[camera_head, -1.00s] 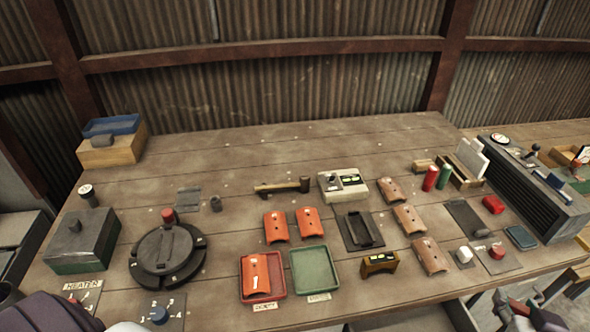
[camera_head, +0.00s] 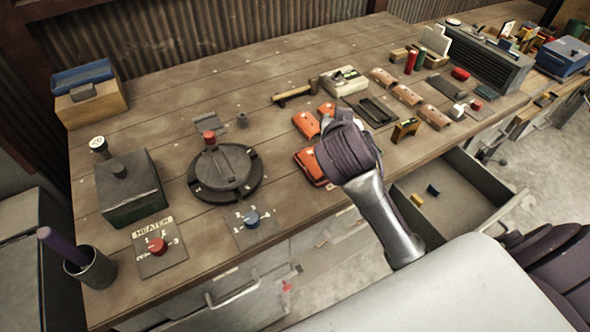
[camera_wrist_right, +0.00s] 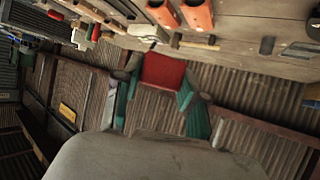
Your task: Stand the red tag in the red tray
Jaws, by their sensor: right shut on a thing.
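The red tag (camera_wrist_right: 163,72) is a flat red square in the right wrist view. It sits between the teal fingers of my right gripper (camera_wrist_right: 160,84), which is shut on it. In the head view my dark right wrist hides the gripper and the tag. The red tray (camera_head: 322,184) lies near the bench's front edge, partly covered by my right wrist. An orange curved tile (camera_head: 309,163) lies in it. The green tray beside it is hidden. My left gripper is not in view.
Orange tiles (camera_head: 306,124) lie behind the tray. A dark round turntable (camera_head: 224,170) with a red knob stands to its left. An open drawer (camera_head: 440,190) juts out below the bench's front edge.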

